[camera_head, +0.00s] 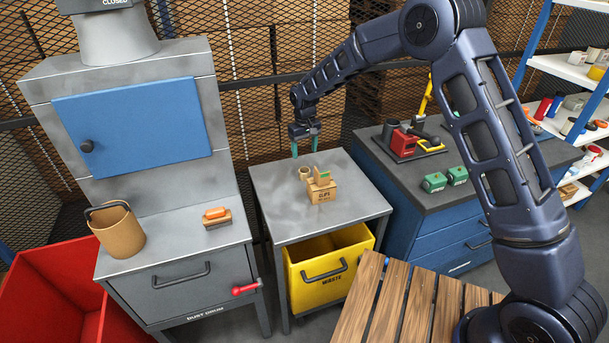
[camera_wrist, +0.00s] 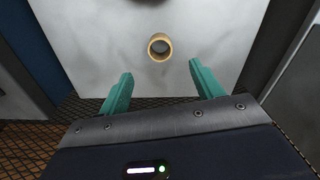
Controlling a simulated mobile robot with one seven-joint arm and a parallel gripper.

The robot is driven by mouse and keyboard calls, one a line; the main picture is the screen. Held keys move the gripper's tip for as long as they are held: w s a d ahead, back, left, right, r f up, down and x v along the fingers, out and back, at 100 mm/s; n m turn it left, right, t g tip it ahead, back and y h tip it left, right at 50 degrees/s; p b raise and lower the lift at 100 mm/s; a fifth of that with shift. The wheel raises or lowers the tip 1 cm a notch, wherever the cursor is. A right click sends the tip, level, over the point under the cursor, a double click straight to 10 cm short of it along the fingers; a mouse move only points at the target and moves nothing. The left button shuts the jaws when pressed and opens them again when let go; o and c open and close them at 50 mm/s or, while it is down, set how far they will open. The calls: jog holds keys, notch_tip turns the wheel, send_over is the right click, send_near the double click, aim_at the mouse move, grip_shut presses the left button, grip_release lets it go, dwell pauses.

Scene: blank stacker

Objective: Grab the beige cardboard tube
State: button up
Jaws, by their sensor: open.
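The beige cardboard tube (camera_head: 304,174) stands upright on the grey metal table (camera_head: 272,207), just left of and behind a small cardboard box (camera_head: 322,191). In the wrist view the tube (camera_wrist: 160,47) is seen from above as a tan ring with a dark hole. My gripper (camera_head: 305,151) is above the back part of the table. Its two teal fingers are apart with nothing between them, and they also show in the wrist view (camera_wrist: 158,76). There the tube lies ahead of the fingertips, roughly centred between them, apart from both.
The box holds a few small items and is close to the tube. A yellow waste bin (camera_head: 328,279) sits under the table. A grey cabinet with a blue door (camera_head: 133,132) stands left, a blue workbench (camera_head: 400,206) right, and a mesh wall behind.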

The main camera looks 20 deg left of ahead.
aim_at(305, 170)
notch_tip(305, 170, down, 11)
jog(key=shift+w+r, duration=0.1)
jog(key=shift+r, duration=0.05)
dwell(0.5)
jog(key=shift+c, duration=0.5)
jog(key=c, duration=1)
